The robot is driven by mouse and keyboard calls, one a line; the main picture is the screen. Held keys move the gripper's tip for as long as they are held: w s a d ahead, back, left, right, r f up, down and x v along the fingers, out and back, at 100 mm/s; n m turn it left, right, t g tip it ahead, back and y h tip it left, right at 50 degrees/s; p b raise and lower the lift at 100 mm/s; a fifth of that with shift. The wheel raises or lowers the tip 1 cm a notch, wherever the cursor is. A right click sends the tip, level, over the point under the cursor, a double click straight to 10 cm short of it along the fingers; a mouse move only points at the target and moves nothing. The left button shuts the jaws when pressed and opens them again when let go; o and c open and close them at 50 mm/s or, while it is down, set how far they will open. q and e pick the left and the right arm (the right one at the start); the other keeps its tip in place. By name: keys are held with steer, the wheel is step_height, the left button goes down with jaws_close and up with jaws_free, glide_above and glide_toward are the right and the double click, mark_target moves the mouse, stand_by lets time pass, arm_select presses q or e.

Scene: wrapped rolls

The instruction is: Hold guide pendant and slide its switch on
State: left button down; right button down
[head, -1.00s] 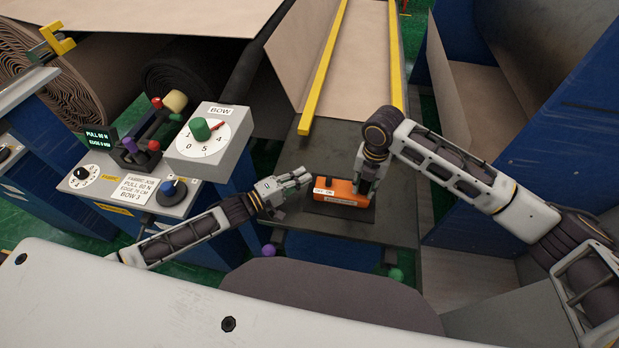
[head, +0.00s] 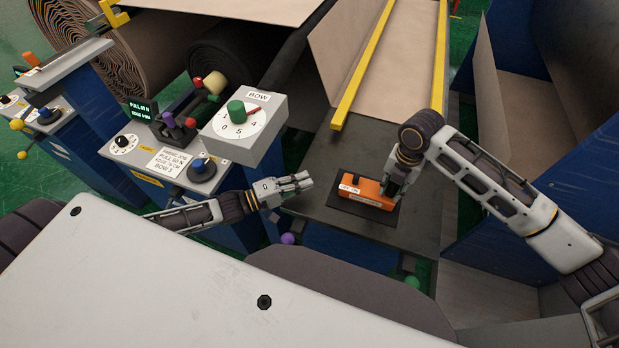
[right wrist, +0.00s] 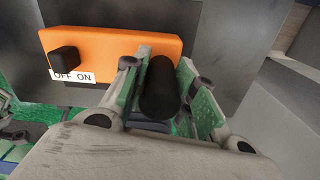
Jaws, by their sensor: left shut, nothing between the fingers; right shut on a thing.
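The orange guide pendant (head: 366,192) lies on a dark pad on the grey table. In the right wrist view the pendant (right wrist: 125,45) has a black switch (right wrist: 64,60) at its left end, above the OFF side of the OFF ON label (right wrist: 73,76). My right gripper (head: 396,188) is at the pendant's right end. Its green-padded fingers (right wrist: 165,90) are shut on the pendant's black cylindrical grip (right wrist: 160,88). My left gripper (head: 308,180) is shut and empty, left of the pendant and apart from it, its fingers pointing right.
A grey console with a BOW dial (head: 238,118), knobs and levers stands left of the table. Yellow rails (head: 362,62) and brown fabric lie behind the pendant. A blue machine frame (head: 510,200) is at the right. The table in front of the pendant is narrow.

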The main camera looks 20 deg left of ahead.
stand_by(0.3)
stand_by(0.4)
steer(key=c, duration=1.1)
jaws_free()
steer(key=shift+r, duration=0.1)
steer(key=shift+r, duration=5.9)
